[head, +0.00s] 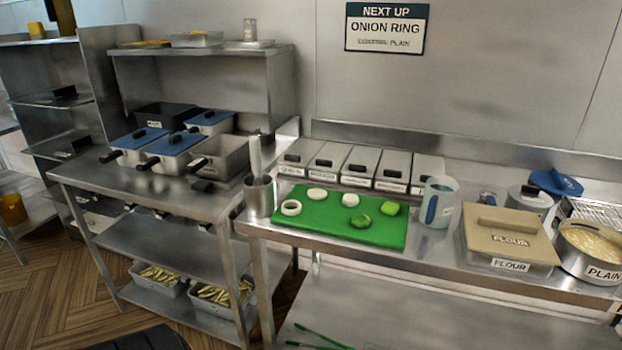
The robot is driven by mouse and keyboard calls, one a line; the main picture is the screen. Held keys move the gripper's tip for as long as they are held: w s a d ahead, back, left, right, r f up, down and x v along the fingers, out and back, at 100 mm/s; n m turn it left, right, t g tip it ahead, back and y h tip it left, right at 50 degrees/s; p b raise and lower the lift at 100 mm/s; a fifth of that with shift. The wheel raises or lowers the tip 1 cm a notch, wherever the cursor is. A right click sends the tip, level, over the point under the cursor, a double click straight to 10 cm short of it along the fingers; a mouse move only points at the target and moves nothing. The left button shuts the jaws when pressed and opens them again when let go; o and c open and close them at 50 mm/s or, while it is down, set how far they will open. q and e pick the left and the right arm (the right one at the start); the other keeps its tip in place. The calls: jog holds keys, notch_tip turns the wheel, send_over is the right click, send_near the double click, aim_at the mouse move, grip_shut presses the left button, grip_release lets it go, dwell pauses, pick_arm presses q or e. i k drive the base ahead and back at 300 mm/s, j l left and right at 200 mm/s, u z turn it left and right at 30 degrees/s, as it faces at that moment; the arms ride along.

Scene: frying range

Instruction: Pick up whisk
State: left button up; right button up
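I cannot make out a whisk for certain. A metal cup (259,197) at the left end of the right-hand counter holds a tall pale handle (255,155) that stands upright. The tool's lower end is hidden in the cup, so I cannot tell what it is. A pale blue jug (437,203) stands right of the green board. Thin green-handled tools (318,341) lie on the lower shelf at the bottom edge. Neither of my grippers is in view.
A flour box (510,240) and a pan labelled plain (590,250) crowd the right. Fryers with blue lids (172,145) stand on the left bench. Wooden floor shows at lower left.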

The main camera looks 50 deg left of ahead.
aim_at(255, 145)
jog(key=u, duration=1.9)
